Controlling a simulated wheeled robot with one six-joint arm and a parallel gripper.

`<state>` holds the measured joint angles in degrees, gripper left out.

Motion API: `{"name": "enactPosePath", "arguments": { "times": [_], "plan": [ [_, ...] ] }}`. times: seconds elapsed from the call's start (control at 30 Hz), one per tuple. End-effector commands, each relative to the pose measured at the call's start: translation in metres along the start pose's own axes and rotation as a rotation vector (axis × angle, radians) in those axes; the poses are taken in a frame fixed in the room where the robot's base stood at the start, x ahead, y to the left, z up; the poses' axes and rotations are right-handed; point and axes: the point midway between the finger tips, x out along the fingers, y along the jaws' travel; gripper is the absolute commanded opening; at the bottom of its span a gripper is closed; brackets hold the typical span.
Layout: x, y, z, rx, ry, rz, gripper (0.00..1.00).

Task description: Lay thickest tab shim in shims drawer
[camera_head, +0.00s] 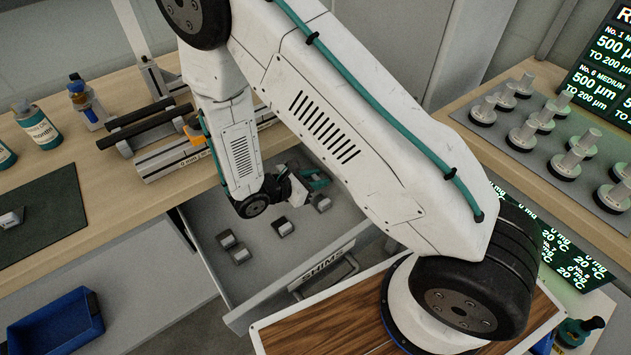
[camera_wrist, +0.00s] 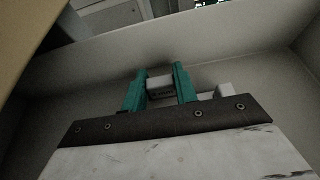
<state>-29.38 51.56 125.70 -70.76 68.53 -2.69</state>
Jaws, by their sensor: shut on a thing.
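The shims drawer (camera_head: 262,262) stands open below the bench, its front marked SHIMS. My gripper (camera_head: 316,180) reaches down into it, partly hidden by my arm. In the wrist view its teal fingers (camera_wrist: 160,78) are shut on a small pale grey shim (camera_wrist: 160,86), low inside the drawer near a wall. I cannot tell whether this shim touches the floor. Several small grey shims (camera_head: 239,254) lie on the drawer floor in the head view. A pale block (camera_wrist: 223,90) shows to the right of the fingers in the wrist view. Thicknesses are hard to compare.
A dark mat (camera_head: 45,215) with a small metal block (camera_head: 11,218) lies on the left bench. A blue bin (camera_head: 55,325) is at lower left. Bottles (camera_head: 38,124) and a rail fixture (camera_head: 165,155) stand behind. Several metal weights (camera_head: 572,158) stand on the right bench.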

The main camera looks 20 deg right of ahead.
Motion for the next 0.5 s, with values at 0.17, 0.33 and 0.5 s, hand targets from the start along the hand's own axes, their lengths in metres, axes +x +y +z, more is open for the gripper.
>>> {"name": "enactPosePath", "arguments": {
  "times": [0.17,0.33,0.5],
  "plan": [
    [0.0056,-0.0002,-0.0137,0.000,0.000,0.000,0.06],
    [0.0055,-0.0001,-0.0133,0.001,0.000,0.000,0.06],
    [0.0069,-0.0003,-0.0165,0.000,0.000,0.000,0.06]
  ]
}}
